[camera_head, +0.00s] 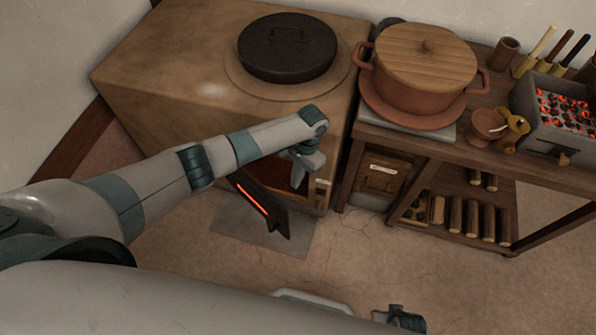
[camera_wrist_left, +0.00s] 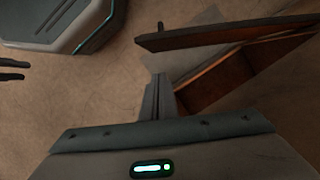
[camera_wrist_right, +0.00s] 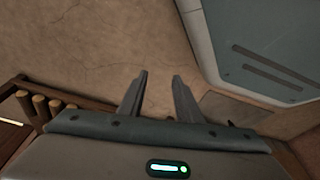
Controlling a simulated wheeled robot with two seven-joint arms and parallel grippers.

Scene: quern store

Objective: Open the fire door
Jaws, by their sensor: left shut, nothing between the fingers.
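The fire door (camera_head: 260,204) is a dark panel with a glowing red slit, on the front of the clay stove (camera_head: 165,100). It stands swung outward, with the reddish-brown firebox opening (camera_head: 290,178) showing behind it. In the left wrist view the door (camera_wrist_left: 215,37) is a dark slab at the upper right, apart from the fingers. My left gripper (camera_head: 298,178) is shut and empty at the stove's front, by the opening and the door's inner side; its fingers also show in the left wrist view (camera_wrist_left: 157,82). My right gripper (camera_wrist_right: 160,76) is open and empty above the floor.
A black lidded pan (camera_head: 287,50) sits on the stove top. To the right, a wooden bench (camera_head: 440,155) carries a lidded clay pot (camera_head: 415,90) and a box of glowing coals (camera_head: 545,95), with logs (camera_head: 472,218) below. The floor in front is clear.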

